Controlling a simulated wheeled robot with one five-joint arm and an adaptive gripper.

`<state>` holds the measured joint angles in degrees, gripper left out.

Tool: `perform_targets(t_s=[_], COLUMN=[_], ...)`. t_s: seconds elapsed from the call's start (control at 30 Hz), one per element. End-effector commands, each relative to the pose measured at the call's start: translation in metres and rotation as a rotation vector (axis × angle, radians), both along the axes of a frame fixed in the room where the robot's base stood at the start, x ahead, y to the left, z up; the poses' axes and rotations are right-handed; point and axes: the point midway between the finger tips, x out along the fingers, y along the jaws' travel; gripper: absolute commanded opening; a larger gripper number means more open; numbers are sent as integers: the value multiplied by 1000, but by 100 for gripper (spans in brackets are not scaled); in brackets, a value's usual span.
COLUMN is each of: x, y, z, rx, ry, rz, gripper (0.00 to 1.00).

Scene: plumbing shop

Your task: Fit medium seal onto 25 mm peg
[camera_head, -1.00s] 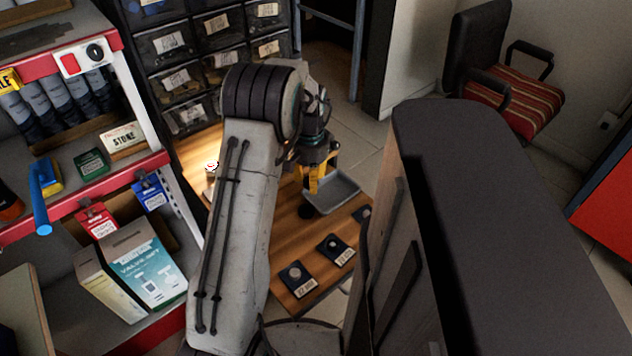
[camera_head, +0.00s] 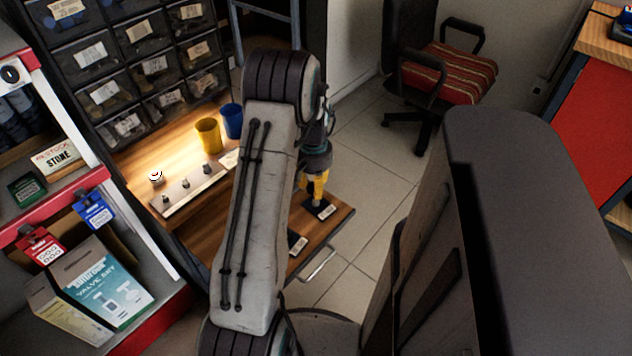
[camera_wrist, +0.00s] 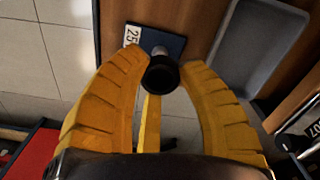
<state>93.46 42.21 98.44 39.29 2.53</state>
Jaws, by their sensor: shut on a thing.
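My gripper (camera_wrist: 164,66) has yellow fingers shut on a black round seal (camera_wrist: 160,76), held between the fingertips. The 25 mm peg (camera_wrist: 158,51) shows as a pale round top just beyond the seal, on a dark blue base (camera_wrist: 172,44) with a white "25" label. The seal overlaps the near part of the peg in the wrist view; I cannot tell whether it is around the peg or above it. In the head view my gripper (camera_head: 316,190) points down over the dark base (camera_head: 321,210) near the bench corner; the seal is too small to make out there.
A grey tray (camera_wrist: 258,45) lies beside the base. A strip with several small fittings (camera_head: 195,190), a yellow cup (camera_head: 209,135) and a blue cup (camera_head: 231,120) stand farther left. Open floor lies right of the bench.

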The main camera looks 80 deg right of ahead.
Motion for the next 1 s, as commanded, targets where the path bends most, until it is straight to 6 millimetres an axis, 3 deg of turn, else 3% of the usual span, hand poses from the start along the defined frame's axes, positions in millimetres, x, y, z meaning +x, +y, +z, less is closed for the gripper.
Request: perform_targets(t_s=[0.47,1.0], x=[-1,-1], y=[-9,-9], z=[-13,-54], rx=[1,2], ry=[0,0], rz=[37,36], gripper=[23,23])
